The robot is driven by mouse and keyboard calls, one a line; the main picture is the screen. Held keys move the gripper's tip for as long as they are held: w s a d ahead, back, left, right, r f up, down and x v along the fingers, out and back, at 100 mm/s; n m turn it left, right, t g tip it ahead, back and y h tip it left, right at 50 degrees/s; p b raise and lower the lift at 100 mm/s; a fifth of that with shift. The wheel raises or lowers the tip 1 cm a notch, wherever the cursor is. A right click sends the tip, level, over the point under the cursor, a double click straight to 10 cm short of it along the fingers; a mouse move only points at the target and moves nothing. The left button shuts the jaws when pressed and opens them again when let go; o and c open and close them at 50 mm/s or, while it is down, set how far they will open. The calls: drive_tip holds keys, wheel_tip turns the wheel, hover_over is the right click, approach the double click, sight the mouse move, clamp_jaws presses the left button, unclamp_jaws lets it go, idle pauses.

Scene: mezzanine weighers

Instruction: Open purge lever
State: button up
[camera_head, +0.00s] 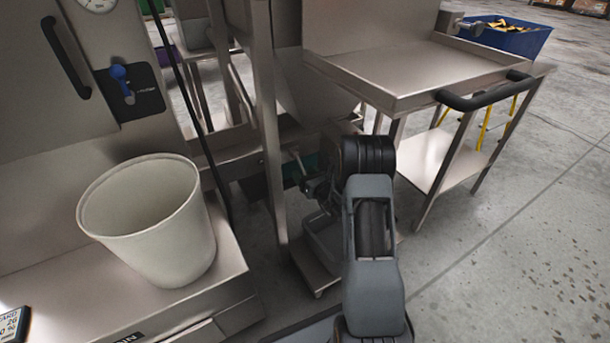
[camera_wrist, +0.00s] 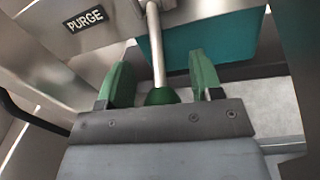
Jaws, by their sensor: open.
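The purge lever is a pale metal rod (camera_wrist: 156,48) with a dark green knob (camera_wrist: 163,96) at its near end, below a black PURGE label (camera_wrist: 86,19) in the wrist view. My gripper (camera_wrist: 160,70) is open, with one green-padded finger on each side of the rod and a gap on both sides. The knob sits deep between the fingers, close to the palm; I cannot tell if it touches. In the head view my gripper (camera_head: 314,184) is low beside the steel frame, and my arm hides part of that area.
A steel post (camera_head: 269,150) stands left of my gripper. A steel cart (camera_head: 420,68) with a black handle is to the right. A white bucket (camera_head: 150,215) stands on a platform at left, below a panel with a blue lever (camera_head: 121,78). Floor at right is clear.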

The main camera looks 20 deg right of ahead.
clamp_jaws()
idle(0.4)
drive_tip(key=shift+r, duration=0.1)
